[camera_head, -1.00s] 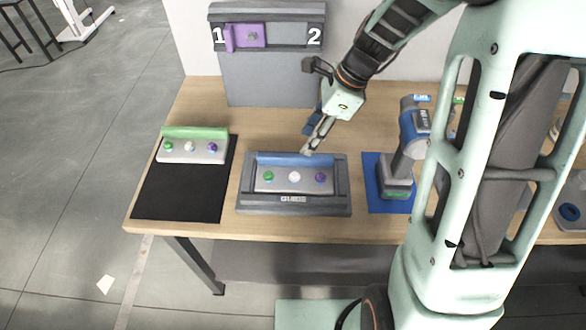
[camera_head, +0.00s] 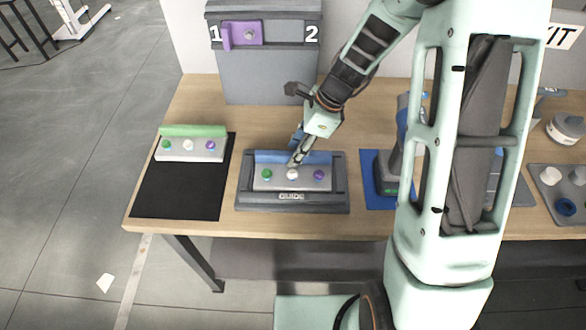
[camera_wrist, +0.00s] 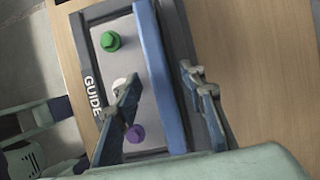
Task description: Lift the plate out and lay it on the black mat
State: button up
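The plate (camera_head: 277,182) is light grey with a blue raised strip (camera_head: 268,157) along its back edge and green, white and purple knobs. It lies in the dark grey guide tray (camera_head: 290,209) and also shows in the wrist view (camera_wrist: 124,58). My gripper (camera_head: 296,160) is over the strip, right of its middle. In the wrist view my gripper (camera_wrist: 162,84) is open, with one finger on each side of the blue strip (camera_wrist: 162,75). One finger partly hides the white knob. Contact cannot be told. The black mat (camera_head: 180,192) lies left of the tray.
A similar plate with a green strip (camera_head: 192,131) lies along the mat's back edge; the mat's front is bare. A grey cabinet (camera_head: 262,80) with a purple handle stands behind. A blue mat (camera_head: 374,195) with a drill-like tool (camera_head: 388,172) is right of the tray.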

jog(key=shift+f, duration=0.25)
dwell(0.4)
grip_shut()
